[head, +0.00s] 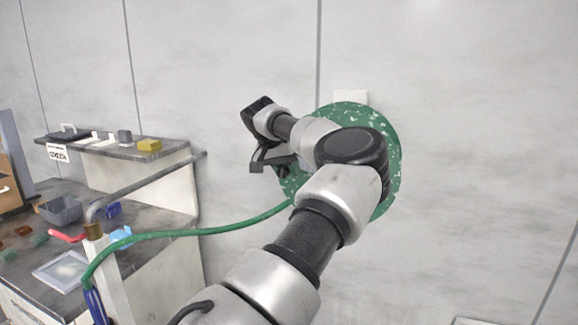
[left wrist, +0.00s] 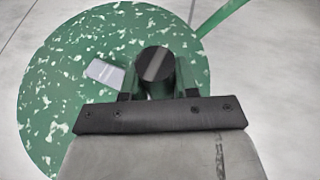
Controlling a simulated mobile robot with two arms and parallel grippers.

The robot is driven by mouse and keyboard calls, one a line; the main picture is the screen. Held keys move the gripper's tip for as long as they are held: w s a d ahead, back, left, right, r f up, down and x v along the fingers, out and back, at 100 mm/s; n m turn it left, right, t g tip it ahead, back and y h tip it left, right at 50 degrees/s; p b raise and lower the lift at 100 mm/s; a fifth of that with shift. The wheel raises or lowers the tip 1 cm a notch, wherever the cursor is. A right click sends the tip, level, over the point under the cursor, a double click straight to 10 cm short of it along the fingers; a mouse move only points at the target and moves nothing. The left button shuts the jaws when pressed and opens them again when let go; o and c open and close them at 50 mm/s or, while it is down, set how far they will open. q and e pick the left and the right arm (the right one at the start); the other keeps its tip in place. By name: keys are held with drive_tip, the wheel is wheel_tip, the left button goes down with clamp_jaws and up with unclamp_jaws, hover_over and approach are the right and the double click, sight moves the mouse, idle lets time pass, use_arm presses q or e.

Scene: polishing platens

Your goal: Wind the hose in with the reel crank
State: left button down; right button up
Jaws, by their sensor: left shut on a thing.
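The hose reel (head: 391,160) is a green disc with pale flecks on the wall, partly hidden behind my left arm. It also fills much of the left wrist view (left wrist: 60,95). The crank handle (left wrist: 155,65), a dark round knob, stands out from the disc. My left gripper (head: 278,165) is at the reel's left side, shut on the crank handle, with one finger on each side of it in the left wrist view. The green hose (head: 215,230) runs from the reel leftward to the bench and also shows at the top right of the wrist view. My right gripper is out of view.
At the left stands a dark-topped bench (head: 165,213) with a bent grey pipe (head: 150,183), a red lever (head: 68,236) and a grey bin (head: 60,209). A raised shelf (head: 115,149) holds a yellow block (head: 149,145). The wall right of the reel is bare.

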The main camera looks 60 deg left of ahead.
use_arm(q)
drive_tip(key=shift+f, duration=0.15)
drive_tip(key=c, duration=0.8)
unclamp_jaws()
drive_tip(key=shift+c, duration=0.2)
drive_tip(key=b+v, duration=0.1)
drive_tip(key=v, duration=1)
drive_tip(key=shift+a+f, duration=0.1)
drive_tip(key=shift+f, duration=0.05)
